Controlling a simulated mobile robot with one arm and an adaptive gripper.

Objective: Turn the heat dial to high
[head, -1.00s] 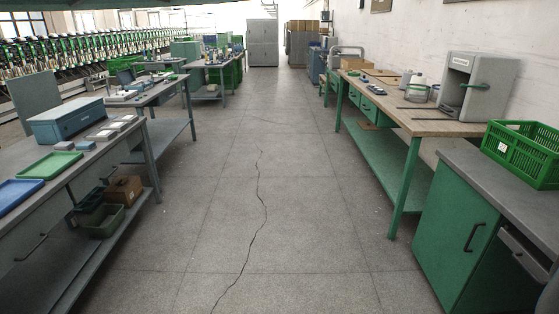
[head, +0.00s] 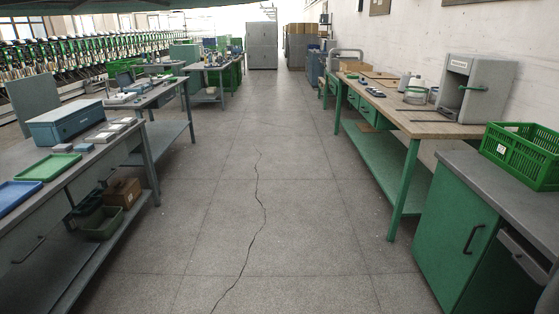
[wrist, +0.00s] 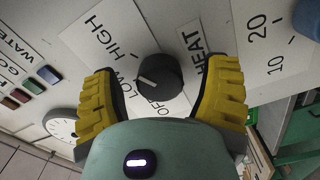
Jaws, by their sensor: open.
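The heat dial (wrist: 160,76) is a round black knob with a white pointer mark, in the middle of the wrist view. It sits on a pale panel among the printed words HEAT, OFF, LOW and HIGH. The word HIGH (wrist: 117,36) is farther up and left. My gripper (wrist: 162,84) is open, with one yellow finger to the left of the knob and one to the right. I see gaps between the fingers and the knob. The head view shows neither dial nor gripper.
In the wrist view, a label with numbers (wrist: 262,42) is at the right, and a round gauge (wrist: 62,125) and coloured buttons (wrist: 48,74) are at the left. In the head view, a clear aisle (head: 250,200) runs between workbenches. A green crate (head: 522,155) stands at the right.

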